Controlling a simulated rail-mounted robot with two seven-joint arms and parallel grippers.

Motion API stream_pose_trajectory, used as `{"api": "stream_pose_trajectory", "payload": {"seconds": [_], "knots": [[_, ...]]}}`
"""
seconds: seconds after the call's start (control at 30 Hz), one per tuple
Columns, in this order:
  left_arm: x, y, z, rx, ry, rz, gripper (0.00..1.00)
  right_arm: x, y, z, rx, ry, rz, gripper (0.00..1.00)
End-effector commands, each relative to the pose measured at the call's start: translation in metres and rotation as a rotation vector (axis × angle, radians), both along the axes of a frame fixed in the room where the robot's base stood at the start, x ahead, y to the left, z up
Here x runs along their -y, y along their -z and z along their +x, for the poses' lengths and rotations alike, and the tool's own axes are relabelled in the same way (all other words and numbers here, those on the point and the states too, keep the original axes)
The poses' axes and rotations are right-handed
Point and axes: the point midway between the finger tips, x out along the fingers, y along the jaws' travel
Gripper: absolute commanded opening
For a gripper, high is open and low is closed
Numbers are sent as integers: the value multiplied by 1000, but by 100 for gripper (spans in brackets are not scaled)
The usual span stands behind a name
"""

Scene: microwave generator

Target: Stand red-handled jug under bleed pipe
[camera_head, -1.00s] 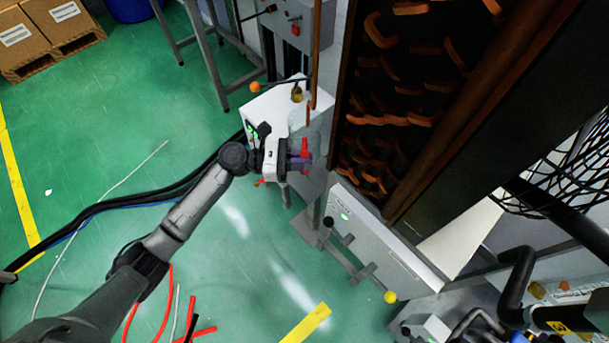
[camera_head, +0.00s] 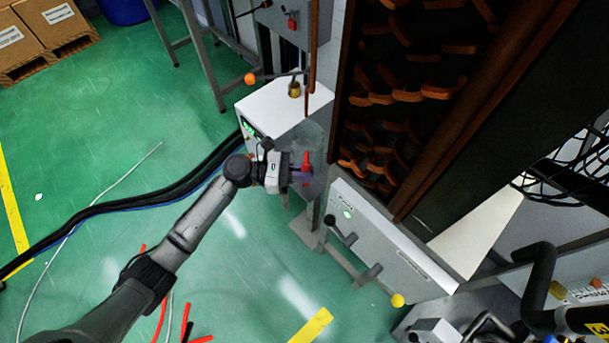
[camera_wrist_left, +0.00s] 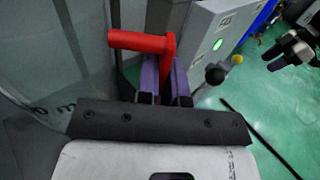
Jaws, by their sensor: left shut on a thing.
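The clear jug (camera_head: 311,137) has a red handle (camera_head: 306,163), and my left gripper (camera_head: 297,170) is shut on that handle. The jug is held upright or nearly so, beside the white-topped box. In the left wrist view the purple fingers lie on both sides of the red handle (camera_wrist_left: 150,43), and the clear jug wall (camera_wrist_left: 45,45) fills the left. A thin copper-brown vertical pipe (camera_head: 308,85), likely the bleed pipe, comes down just above the jug's rim in the picture. Whether the rim is directly below its end I cannot tell. A gripper-like part, probably my right gripper (camera_wrist_left: 295,45), shows at the wrist view's edge; its jaws are unclear.
The white-topped box (camera_head: 272,105) with a brass fitting (camera_head: 294,89) is behind the jug. An orange-knobbed lever (camera_head: 250,78) juts left. A grey control box (camera_head: 385,235) with knobbed levers stands to the right. Black cables (camera_head: 130,203) cross the open green floor.

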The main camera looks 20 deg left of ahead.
Motion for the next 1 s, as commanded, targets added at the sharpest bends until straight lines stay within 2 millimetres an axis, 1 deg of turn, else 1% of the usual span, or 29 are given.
{"api": "stream_pose_trajectory", "payload": {"seconds": [0.27,0.43,0.47,0.7,0.9,1.0], "knots": [[0,1,0,2,0,0,0,0,1,0,-1,-1,0,43],[0,5,0,1,0,-1,0,1,2,0,-1,-2,-2,43],[0,5,0,1,0,0,10,1,2,0,-1,-1,-3,43],[0,5,0,1,0,0,33,2,1,0,0,-4,-7,43],[0,5,0,1,0,0,34,2,1,0,0,-4,-6,43],[0,2,0,2,0,1,34,2,0,0,0,-4,-6,43]]}}
